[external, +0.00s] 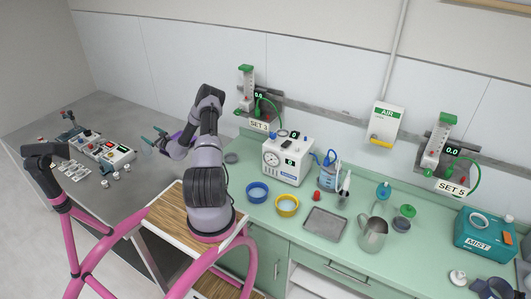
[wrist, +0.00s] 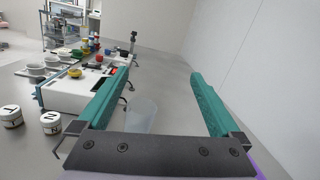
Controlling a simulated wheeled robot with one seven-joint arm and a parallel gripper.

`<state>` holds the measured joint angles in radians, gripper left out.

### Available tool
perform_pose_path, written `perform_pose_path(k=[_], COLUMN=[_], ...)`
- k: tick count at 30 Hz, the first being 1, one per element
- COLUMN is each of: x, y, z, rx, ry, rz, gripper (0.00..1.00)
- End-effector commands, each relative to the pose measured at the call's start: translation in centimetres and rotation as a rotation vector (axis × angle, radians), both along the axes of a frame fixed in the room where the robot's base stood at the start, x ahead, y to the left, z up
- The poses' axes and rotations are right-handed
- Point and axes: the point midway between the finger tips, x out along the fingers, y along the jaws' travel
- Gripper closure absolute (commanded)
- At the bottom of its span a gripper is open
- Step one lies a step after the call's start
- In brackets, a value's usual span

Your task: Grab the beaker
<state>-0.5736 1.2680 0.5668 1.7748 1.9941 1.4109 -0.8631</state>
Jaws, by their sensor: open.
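A clear, translucent beaker (wrist: 142,116) stands on the grey counter in the wrist view. It shows low in the space between my fingers, nearer the left one, and its lower part is hidden behind the gripper body. My gripper (wrist: 158,73) is open, with teal fingers wide apart and nothing held. In the external view, my gripper (external: 154,136) reaches left over the grey counter. The beaker is too faint there to make out clearly beside the fingertips.
A wall (wrist: 270,60) rises on the right. The grey counter (external: 140,110) is fairly clear around the gripper.

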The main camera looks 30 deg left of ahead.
Motion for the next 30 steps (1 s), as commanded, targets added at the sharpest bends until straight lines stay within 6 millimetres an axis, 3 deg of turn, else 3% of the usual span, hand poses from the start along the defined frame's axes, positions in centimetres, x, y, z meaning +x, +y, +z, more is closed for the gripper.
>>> perform_pose_path(k=[1, 3, 6, 9, 30], x=[-0.7, -1.2, -1.7, -2.0, -0.4], y=[0.5, 0.8, 1.0, 1.1, 9.2], z=[-2.8, -5.5, -8.2, -9.5, -10.0], rx=[-0.015, -0.032, -0.055, -0.066, -0.069], ry=[0.054, 0.106, 0.151, 0.173, 0.179], rz=[-0.039, -0.090, -0.141, -0.167, -0.173], gripper=[0.00, 0.00, 0.00, 0.00, 0.00])
